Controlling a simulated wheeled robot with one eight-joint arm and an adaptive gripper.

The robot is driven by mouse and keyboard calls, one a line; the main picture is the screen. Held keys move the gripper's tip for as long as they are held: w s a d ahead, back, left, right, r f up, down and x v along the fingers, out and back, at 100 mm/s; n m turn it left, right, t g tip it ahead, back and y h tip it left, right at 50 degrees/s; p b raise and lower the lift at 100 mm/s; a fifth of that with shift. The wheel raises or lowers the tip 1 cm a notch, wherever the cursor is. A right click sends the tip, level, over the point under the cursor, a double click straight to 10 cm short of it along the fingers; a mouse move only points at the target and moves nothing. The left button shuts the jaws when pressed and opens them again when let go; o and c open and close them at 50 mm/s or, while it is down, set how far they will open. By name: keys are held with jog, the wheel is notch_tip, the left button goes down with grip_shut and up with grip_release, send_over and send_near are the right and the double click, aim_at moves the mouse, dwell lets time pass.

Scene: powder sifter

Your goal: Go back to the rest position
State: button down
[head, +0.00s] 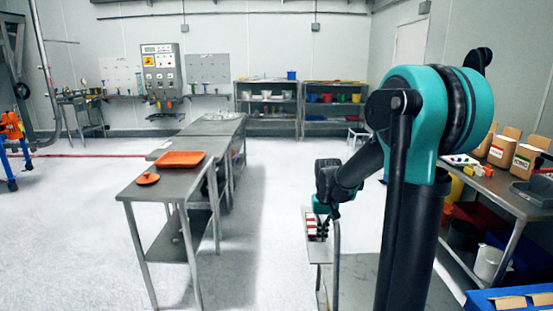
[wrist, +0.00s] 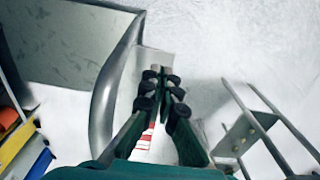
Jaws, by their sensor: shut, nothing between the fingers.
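My gripper (head: 321,226) hangs pointing down at the end of the raised arm, right of the middle in the head view. In the wrist view its two dark fingers (wrist: 160,76) are shut with nothing between them. A red-and-white striped item (head: 311,222) shows behind the fingers, and part of it shows between them in the wrist view (wrist: 145,138). A curved grey metal piece (wrist: 105,98) is beside the fingers in the wrist view. I cannot tell how far it is from them.
A long metal table (head: 196,184) on the left bears an orange tray (head: 180,152) and a small orange disc (head: 147,179). On the right, a bench holds paper bags (head: 501,148); a white bucket (head: 488,264) is below. Bare floor (head: 270,200) lies between.

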jog(key=s+d+f+t, duration=0.1)
jog(key=s+f+t, duration=0.1)
jog(key=s, duration=0.8)
jog(key=s+d+f+t, duration=0.1)
jog(key=s+d+f, duration=0.1)
jog(key=s, duration=0.7)
jog(key=shift+s+d+f+t, duration=0.25)
jog(key=shift+s+f+t, duration=0.15)
jog(key=shift+f, duration=0.35)
